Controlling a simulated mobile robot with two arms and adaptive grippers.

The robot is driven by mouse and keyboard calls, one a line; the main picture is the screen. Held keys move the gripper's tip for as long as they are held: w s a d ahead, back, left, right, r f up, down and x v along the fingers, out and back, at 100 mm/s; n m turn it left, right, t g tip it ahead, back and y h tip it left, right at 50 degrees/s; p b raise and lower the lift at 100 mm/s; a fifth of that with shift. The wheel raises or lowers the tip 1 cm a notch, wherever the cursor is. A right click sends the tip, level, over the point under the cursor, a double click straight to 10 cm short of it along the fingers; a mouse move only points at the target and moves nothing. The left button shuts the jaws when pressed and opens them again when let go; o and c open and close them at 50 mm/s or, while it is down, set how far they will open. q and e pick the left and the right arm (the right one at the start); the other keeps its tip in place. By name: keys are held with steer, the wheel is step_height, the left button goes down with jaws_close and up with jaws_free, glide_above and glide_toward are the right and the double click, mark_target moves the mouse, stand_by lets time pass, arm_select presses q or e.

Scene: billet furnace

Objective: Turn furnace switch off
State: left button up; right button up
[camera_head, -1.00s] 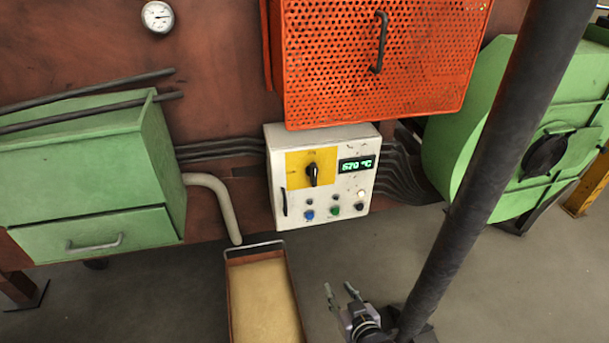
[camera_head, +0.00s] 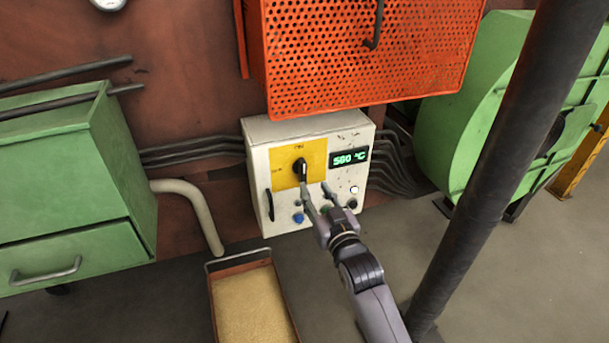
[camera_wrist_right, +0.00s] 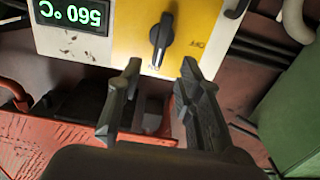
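The furnace switch (camera_head: 301,168) is a black rotary knob on a yellow plate (camera_head: 286,177) on the white control box (camera_head: 260,155). The knob's pointer looks near vertical, slightly tilted. It also shows in the right wrist view (camera_wrist_right: 161,40), in front of the fingers. The display (camera_head: 349,158) reads 560 °C. My right gripper (camera_head: 315,187) is open in front of the box, its fingertips just below and right of the knob. In the wrist view the gap between the fingers (camera_wrist_right: 160,70) is empty and lies close to the knob. My left gripper is not in view.
A blue button (camera_head: 298,218) and other small controls sit low on the box, partly behind my gripper. An orange perforated guard (camera_head: 365,60) hangs above. A tray of sand-coloured material (camera_head: 214,308) is below. A dark pole (camera_head: 490,170) stands at right.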

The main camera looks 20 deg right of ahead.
mark_target(304, 172)
steer(key=w+b, duration=0.1)
steer(key=w, duration=0.7)
steer(key=shift+w+a, duration=0.15)
steer(key=shift+w, duration=0.1)
steer(key=shift+c, duration=0.5)
jaws_close()
